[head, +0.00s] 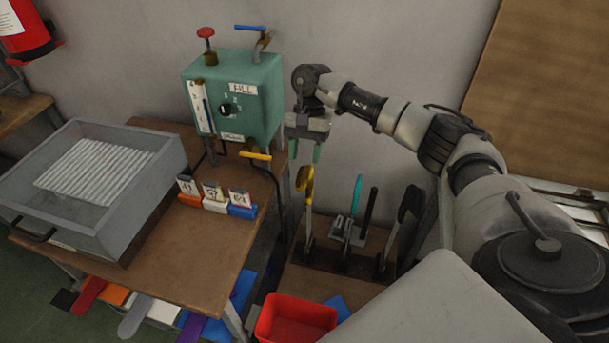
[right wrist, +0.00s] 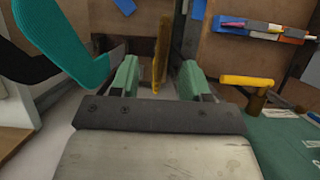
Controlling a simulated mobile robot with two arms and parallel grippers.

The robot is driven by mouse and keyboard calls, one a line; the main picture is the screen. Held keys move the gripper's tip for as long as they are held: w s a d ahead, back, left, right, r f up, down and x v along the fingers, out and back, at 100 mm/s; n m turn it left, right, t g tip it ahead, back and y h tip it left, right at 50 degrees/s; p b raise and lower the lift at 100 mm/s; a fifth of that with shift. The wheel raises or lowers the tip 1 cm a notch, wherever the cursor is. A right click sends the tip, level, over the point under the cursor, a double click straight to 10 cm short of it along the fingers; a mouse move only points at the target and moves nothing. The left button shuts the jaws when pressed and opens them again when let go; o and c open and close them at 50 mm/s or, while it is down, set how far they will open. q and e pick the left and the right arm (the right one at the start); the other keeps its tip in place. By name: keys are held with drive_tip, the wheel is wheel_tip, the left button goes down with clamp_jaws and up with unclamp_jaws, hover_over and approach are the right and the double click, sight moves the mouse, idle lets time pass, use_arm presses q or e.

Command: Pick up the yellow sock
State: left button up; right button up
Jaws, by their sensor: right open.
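Nothing is held. My left gripper is not in view.
A teal sock (head: 356,193) and dark upright shapes (head: 408,203) stand to the right on the rack (head: 340,262). A green machine (head: 238,100) with a yellow-handled tap (head: 256,155) is close on the left. A red bin (head: 295,320) sits in front.

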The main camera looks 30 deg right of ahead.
sight(304, 166)
drive_tip(key=shift+x, duration=0.8)
drive_tip(key=x, duration=0.1)
drive_tip(key=p+x, duration=0.1)
drive_tip(key=x, duration=0.1)
drive_tip(key=p+x, duration=0.1)
drive_tip(key=shift+w+d+f, duration=0.2)
drive_tip(key=shift+w+f, duration=0.05)
drive_tip(key=shift+f, duration=0.1)
drive_tip(key=shift+s+f+p, duration=0.1)
drive_tip(key=shift+f+p, duration=0.2)
drive_tip(key=shift+a+f, duration=0.1)
drive_tip(key=shift+f, duration=0.05)
drive_tip(key=c, duration=0.4)
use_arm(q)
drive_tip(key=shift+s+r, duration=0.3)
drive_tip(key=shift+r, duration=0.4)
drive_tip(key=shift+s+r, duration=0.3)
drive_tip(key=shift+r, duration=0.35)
use_arm(e)
drive_tip(key=c, duration=0.4)
